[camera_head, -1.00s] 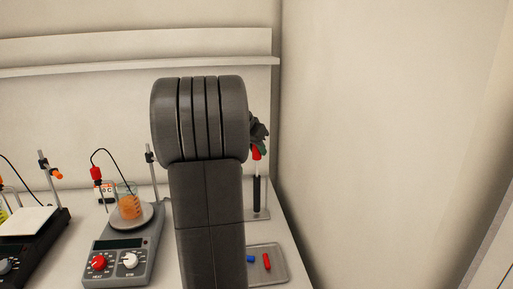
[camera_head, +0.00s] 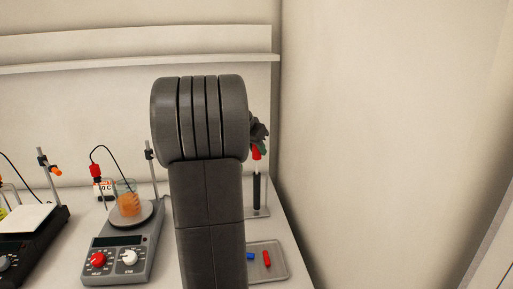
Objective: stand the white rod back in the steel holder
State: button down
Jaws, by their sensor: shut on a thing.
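My gripper (camera_head: 261,147) shows only in part, at the right edge of my dark arm, which hides most of it. Its fingers are shut at the red top of a slim upright rod. A short pale stretch of this white rod (camera_head: 257,166) shows just under the red part. Directly below is a dark upright tube on a flat grey metal base, apparently the steel holder (camera_head: 264,213). The rod appears in line with the tube; I cannot tell whether its lower end is inside it.
A shallow metal tray (camera_head: 284,272) with a blue and a red piece lies in front of the holder. A hotplate (camera_head: 122,252) with a beaker of orange liquid (camera_head: 128,204) stands left of my arm. A wall rises close to the right.

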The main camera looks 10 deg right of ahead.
jog(key=shift+f, duration=0.35)
jog(key=c, duration=1.1)
grip_release()
jog(key=v, duration=1.4)
